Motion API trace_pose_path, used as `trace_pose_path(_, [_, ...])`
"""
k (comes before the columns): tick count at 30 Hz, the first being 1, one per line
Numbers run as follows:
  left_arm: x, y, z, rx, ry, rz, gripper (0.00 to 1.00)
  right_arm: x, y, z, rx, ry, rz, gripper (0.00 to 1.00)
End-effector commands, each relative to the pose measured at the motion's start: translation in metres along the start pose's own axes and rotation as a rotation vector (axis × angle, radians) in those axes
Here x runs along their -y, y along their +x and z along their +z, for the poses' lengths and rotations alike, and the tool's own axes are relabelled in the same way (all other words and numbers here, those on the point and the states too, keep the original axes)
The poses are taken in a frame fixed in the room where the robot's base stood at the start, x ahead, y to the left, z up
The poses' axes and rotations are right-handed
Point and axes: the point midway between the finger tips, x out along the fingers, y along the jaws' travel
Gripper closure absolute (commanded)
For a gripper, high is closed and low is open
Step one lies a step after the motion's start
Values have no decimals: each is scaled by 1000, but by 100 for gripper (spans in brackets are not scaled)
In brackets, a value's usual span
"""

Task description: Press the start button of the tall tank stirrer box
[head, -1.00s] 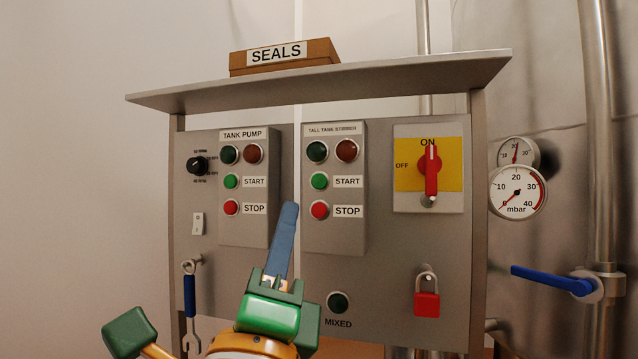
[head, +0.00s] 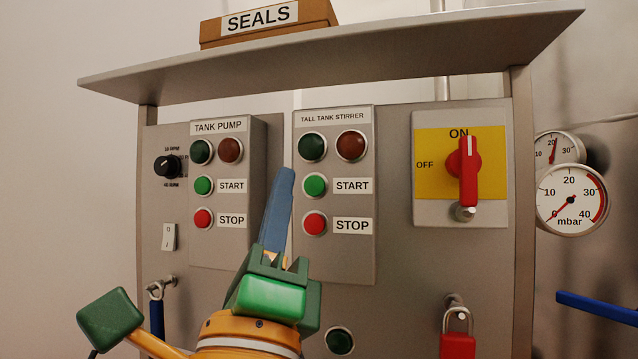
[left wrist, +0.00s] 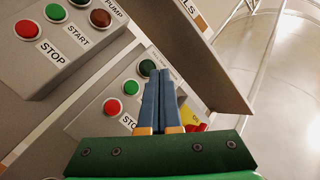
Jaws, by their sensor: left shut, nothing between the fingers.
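The tall tank stirrer box (head: 351,255) is a grey box on the panel, with dark green and brown-red lamps at its top. Its green start button (head: 315,185) sits above its red stop button (head: 314,224). My left gripper (head: 287,172) has blue fingers, shut and empty, pointing up just left of the start button. In the left wrist view the shut fingers (left wrist: 164,75) overlap the right part of the stirrer box, hiding some of its labels; its green button (left wrist: 131,87) shows just left of them. I cannot tell the gap between fingertips and box. My right gripper is not in view.
The tank pump box (head: 225,252) with similar buttons is just left of the fingers. A red switch (head: 464,170) on a yellow plate, a padlock (head: 457,345) and a blue valve handle (head: 597,308) are to the right. A shelf (head: 350,62) overhangs the panel.

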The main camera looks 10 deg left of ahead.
Motion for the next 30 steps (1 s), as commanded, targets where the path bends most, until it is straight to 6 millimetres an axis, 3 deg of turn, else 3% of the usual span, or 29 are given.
trace_pose_path(10, [-26, 37, -25, -1, 5, 5, 100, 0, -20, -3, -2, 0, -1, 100])
trace_pose_path(15, [-36, 49, -36, -1, 1, 4, 100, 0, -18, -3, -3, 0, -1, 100])
trace_pose_path(30, [-41, 55, -40, -2, 1, 1, 100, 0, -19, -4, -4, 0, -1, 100])
